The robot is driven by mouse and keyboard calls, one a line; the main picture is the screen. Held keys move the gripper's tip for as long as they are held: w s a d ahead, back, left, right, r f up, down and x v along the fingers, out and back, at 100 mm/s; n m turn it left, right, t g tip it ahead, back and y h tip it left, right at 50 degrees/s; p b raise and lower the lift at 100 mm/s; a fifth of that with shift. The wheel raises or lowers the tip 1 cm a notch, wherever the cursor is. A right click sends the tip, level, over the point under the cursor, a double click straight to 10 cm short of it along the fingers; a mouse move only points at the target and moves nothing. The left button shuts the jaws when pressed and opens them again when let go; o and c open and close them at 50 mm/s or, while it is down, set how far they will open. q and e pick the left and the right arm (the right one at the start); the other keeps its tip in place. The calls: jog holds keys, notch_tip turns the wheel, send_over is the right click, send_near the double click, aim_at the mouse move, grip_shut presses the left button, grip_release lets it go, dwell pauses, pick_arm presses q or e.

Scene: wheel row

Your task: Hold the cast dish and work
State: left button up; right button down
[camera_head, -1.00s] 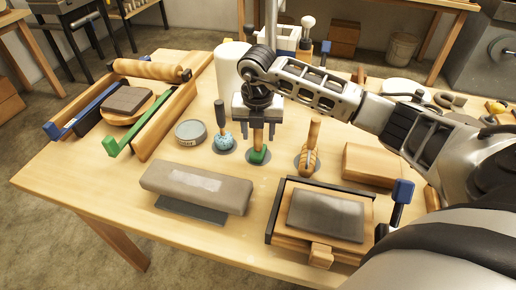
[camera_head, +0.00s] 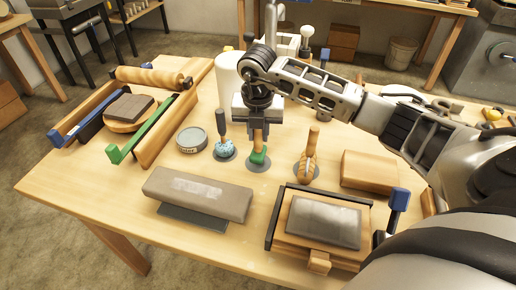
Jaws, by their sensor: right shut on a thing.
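My right gripper (camera_head: 259,122) points down and is shut on the wooden handle of a tool with a green head (camera_head: 258,157). The head is at a dark round pad (camera_head: 259,166) on the table; I cannot tell whether they touch. Left of it, a dark-handled tool with a light blue head (camera_head: 224,147) stands on a similar pad. Right of it stands a wooden-handled tool (camera_head: 306,164). I cannot tell which thing is the cast dish. A grey slab (camera_head: 322,222) lies in a wooden frame at the front right. My left gripper is out of view.
A long grey block (camera_head: 197,194) lies in front of the tools. A round tin (camera_head: 191,139) sits left. A wooden frame with a green handle (camera_head: 127,147) stands far left, near a dark slab (camera_head: 129,106). A white cylinder (camera_head: 230,75) stands behind. A wooden block (camera_head: 370,171) lies right.

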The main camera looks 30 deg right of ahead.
jog(key=shift+r+p, duration=1.45)
jog(key=shift+r, duration=0.85)
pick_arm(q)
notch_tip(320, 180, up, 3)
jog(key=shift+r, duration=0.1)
pick_arm(e)
jog(key=n, duration=0.1)
jog(key=a+n, duration=0.1)
jog(key=n, duration=0.1)
jog(key=shift+s+a+r, duration=0.1)
jog(key=shift+a+r, duration=0.05)
jog(key=shift+r, duration=0.15)
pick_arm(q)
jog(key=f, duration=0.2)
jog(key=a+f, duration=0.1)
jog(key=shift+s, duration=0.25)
pick_arm(e)
jog(key=s+a+r+m+g, duration=0.1)
jog(key=s+a+m, duration=0.3)
jog(key=m, duration=1.1)
jog(key=s+a+r+m+g, duration=0.1)
jog(key=s+a+r+m, duration=0.2)
jog(key=m, duration=1.3)
jog(key=s+a, duration=0.2)
jog(key=shift+a+r+g+y, duration=0.3)
jog(key=shift+y, duration=0.1)
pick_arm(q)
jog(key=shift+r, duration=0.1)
